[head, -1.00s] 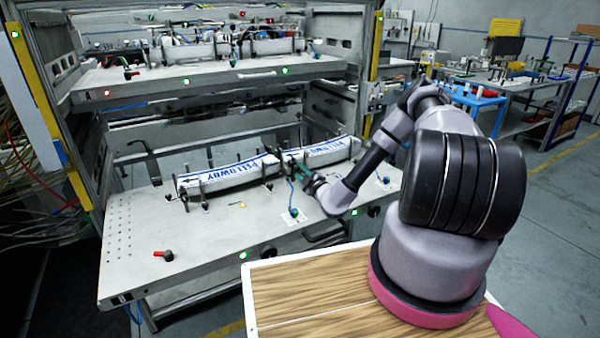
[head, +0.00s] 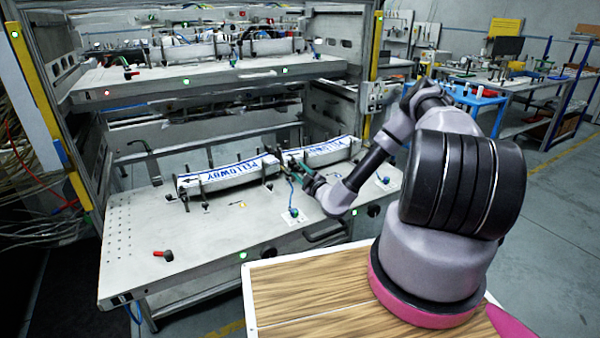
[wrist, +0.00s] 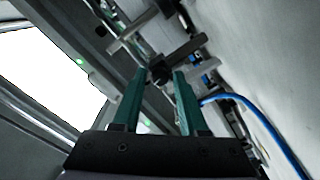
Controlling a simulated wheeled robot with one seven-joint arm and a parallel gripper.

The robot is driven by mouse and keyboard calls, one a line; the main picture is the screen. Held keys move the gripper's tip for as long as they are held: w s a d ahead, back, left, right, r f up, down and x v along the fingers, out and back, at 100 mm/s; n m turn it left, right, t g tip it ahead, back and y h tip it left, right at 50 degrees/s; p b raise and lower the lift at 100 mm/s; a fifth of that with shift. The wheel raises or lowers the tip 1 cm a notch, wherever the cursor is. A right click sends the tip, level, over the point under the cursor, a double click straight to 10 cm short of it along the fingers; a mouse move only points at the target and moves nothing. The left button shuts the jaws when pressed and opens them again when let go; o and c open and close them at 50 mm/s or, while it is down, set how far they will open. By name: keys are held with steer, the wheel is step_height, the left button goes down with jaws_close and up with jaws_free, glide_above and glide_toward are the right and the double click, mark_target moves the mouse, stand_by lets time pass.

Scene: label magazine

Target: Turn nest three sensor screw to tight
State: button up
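My gripper (head: 286,162) reaches over the lower shelf, at the gap between two long white label stacks with blue lettering, the left one (head: 228,176) and the right one (head: 330,150). In the wrist view its two green fingers (wrist: 160,70) are apart. A small dark knob (wrist: 160,75), perhaps the sensor screw, shows between or just beyond the fingertips; I cannot tell whether they touch it. A grey bar (wrist: 188,50) lies beside it. I cannot read any nest number.
The lower shelf (head: 130,245) carries a red-handled valve (head: 163,255) at front left and a blue-green fitting (head: 293,213) with a blue hose. The hose (wrist: 250,108) runs close to the right finger. The upper shelf (head: 200,80) hangs above. The shelf's front left is mostly clear.

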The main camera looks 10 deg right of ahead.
steer(key=v, duration=1.1)
steer(key=shift+w, duration=0.1)
